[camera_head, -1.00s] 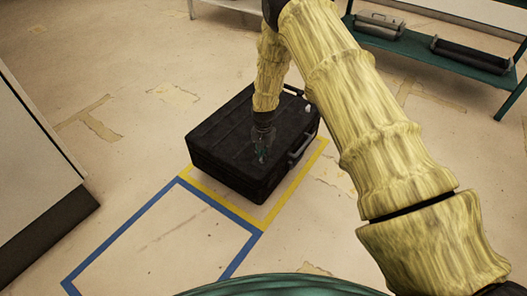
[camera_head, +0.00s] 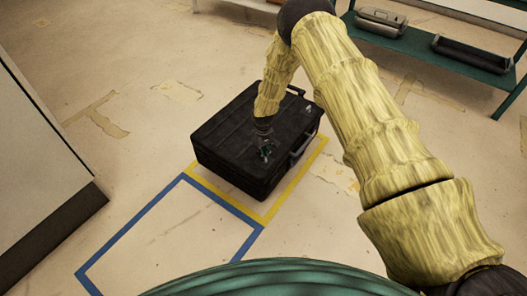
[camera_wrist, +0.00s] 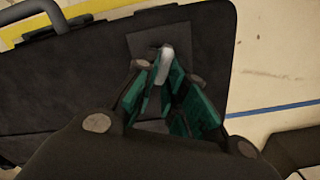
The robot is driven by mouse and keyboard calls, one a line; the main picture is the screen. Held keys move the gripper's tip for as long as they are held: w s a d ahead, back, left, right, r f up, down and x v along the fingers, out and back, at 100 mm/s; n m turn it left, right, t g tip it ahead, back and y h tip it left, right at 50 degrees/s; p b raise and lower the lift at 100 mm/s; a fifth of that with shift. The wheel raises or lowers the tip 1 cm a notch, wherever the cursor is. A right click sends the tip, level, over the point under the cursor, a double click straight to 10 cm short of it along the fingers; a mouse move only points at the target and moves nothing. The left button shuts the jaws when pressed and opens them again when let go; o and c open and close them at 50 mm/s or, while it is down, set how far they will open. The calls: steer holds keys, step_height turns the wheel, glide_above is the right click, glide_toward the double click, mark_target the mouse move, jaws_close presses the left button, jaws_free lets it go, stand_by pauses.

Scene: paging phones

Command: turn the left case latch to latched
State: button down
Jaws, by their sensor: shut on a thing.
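The black case (camera_head: 225,135) lies flat on the floor, its carry handle (camera_head: 300,150) on the right side. My gripper (camera_head: 266,152) is at the near part of the case top. In the wrist view, the green fingers of my gripper (camera_wrist: 166,72) are shut on a small pale latch lever (camera_wrist: 166,58), taken to be the left case latch. The lever stands on a dark square plate (camera_wrist: 147,42) on the lid. The fingers hide its lower part. Another small pale latch (camera_head: 308,109) shows farther back on the case.
Yellow tape (camera_head: 296,187) and a blue tape outline (camera_head: 130,230) mark the floor. A green shelf (camera_head: 470,60) with metal cases stands at the back right. A pale cabinet (camera_head: 35,150) is at the left. Floor left of the case is clear.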

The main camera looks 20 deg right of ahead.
steer(key=n+p, duration=0.1)
steer(key=n, duration=0.4)
steer(key=shift+s+a, duration=0.15)
steer(key=shift+n, duration=0.3)
stand_by(0.3)
steer(key=c, duration=1.5)
jaws_free()
steer(key=shift+a, duration=0.1)
step_height(320, 180, up, 12)
steer(key=shift+s+f, duration=0.1)
